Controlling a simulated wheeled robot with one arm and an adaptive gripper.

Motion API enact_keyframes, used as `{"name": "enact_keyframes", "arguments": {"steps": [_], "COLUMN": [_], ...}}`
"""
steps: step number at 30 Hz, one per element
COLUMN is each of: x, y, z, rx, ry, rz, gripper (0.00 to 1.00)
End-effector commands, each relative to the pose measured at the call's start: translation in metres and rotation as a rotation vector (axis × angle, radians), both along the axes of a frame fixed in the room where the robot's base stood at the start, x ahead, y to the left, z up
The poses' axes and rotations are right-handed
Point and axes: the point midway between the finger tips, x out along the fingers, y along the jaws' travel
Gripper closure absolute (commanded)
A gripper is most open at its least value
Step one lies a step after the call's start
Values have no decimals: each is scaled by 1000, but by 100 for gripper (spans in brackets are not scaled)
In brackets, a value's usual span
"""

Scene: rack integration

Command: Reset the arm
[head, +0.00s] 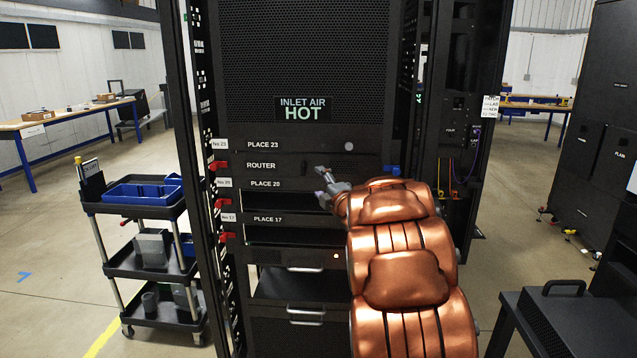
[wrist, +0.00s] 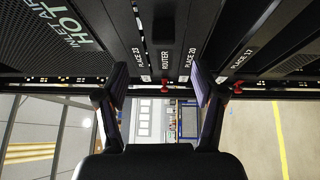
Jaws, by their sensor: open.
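My copper-coloured arm reaches up from the lower right of the head view toward the black rack (head: 303,50). My gripper (head: 322,184) is in front of the rack, at the height of the router panel (head: 275,166) and the place 20 label. In the wrist view my gripper (wrist: 155,85) is open, with its two dark fingers well apart and nothing between them. The rack front with the router label (wrist: 165,60) shows beyond the fingers. I cannot tell whether a fingertip touches the rack.
A black cart (head: 137,208) with blue bins stands left of the rack. A dark table (head: 570,320) with a black handled case is at the lower right. Red latches (head: 221,166) line the rack's left post. Open floor lies left and right of the rack.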

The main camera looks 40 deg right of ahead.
Motion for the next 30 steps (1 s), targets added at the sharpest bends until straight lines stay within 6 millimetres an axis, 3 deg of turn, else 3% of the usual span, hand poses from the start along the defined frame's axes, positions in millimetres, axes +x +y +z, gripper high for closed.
{"name": "enact_keyframes", "arguments": {"steps": [20, 26, 30], "x": [-1, -10, -29], "y": [2, 17, 36], "z": [-1, -8, -21], "rx": [15, 154, 315], "ry": [12, 99, 186], "rz": [-11, -100, -202], "gripper": [31, 31, 31]}}
